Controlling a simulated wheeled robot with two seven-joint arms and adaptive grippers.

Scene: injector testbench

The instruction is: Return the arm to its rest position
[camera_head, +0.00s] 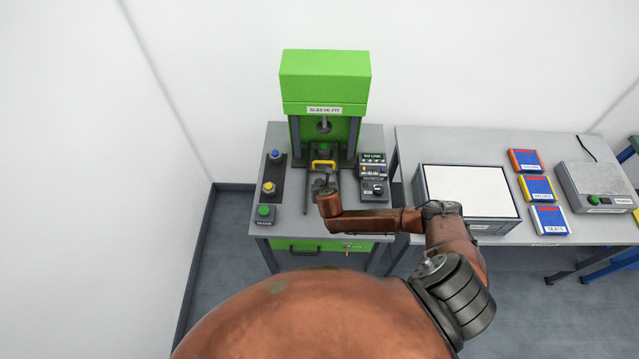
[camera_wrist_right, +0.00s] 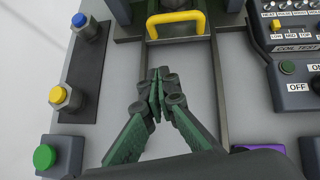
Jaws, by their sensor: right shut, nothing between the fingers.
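My right arm (camera_head: 370,221) reaches from the lower right over the bench of the green press (camera_head: 325,78). My right gripper (camera_head: 325,184) is above the bench top, in front of the yellow handle (camera_head: 323,165). In the right wrist view the gripper (camera_wrist_right: 157,75) has its fingertips together with nothing between them. The yellow handle (camera_wrist_right: 176,22) lies just beyond the fingertips, apart from them in the picture. My left gripper is not in view.
Blue and yellow knobs (camera_head: 270,170) and a green button box (camera_head: 264,213) stand at the left of the bench. A control box (camera_head: 373,176) stands right. The second table holds a white-topped panel (camera_head: 472,190), labelled boxes (camera_head: 537,188) and a grey device (camera_head: 596,186).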

